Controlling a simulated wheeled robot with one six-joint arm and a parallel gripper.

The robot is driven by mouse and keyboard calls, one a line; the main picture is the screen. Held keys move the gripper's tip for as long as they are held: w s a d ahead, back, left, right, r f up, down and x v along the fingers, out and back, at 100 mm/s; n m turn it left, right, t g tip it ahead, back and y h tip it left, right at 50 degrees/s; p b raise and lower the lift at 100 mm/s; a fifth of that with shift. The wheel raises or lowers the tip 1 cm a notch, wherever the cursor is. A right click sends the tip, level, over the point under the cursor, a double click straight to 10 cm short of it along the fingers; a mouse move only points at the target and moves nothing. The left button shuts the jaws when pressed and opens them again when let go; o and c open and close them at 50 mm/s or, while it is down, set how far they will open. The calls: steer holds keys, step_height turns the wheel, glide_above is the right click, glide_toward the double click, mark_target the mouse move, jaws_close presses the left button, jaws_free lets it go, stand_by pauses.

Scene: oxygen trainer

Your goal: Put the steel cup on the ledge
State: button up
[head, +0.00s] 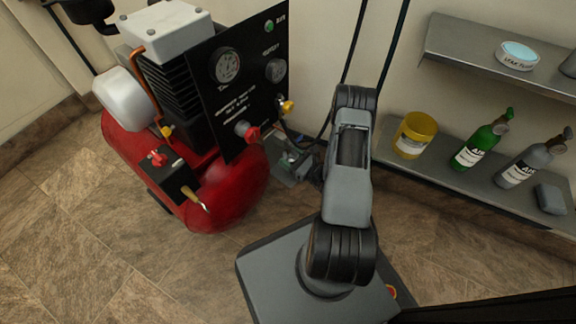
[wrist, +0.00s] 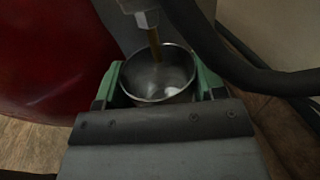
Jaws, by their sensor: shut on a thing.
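The steel cup (wrist: 165,92) is round, open at the top and shiny inside. It sits between the green fingers of my gripper (wrist: 159,82), which is shut on it. A thin brass-coloured tube from above ends over or inside the cup; I cannot tell whether it touches. In the head view my gripper (head: 290,165) is low beside the red compressor, mostly behind my arm, and the cup is hard to make out. Two grey ledges are on the right wall: an upper one (head: 460,53) and a lower one (head: 430,175).
The red compressor (head: 225,190) with its black gauge panel (head: 238,85) is close left of my gripper. Dark hoses (head: 395,45) hang behind it. The lower ledge holds a yellow tub (head: 415,135), a green bottle (head: 478,147) and a grey bottle (head: 525,163). A labelled round tin (head: 517,56) stands on the upper ledge.

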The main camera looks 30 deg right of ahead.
mark_target(290, 160)
steer(key=shift+w+f, duration=0.2)
steer(key=shift+f, duration=0.1)
steer(key=f, duration=0.1)
steer(key=f+b, duration=0.2)
steer(key=shift+w+a+f, duration=0.15)
steer(key=shift+w+f, duration=0.1)
steer(key=shift+f, duration=0.15)
steer(key=shift+r, duration=0.1)
steer(key=o, duration=1)
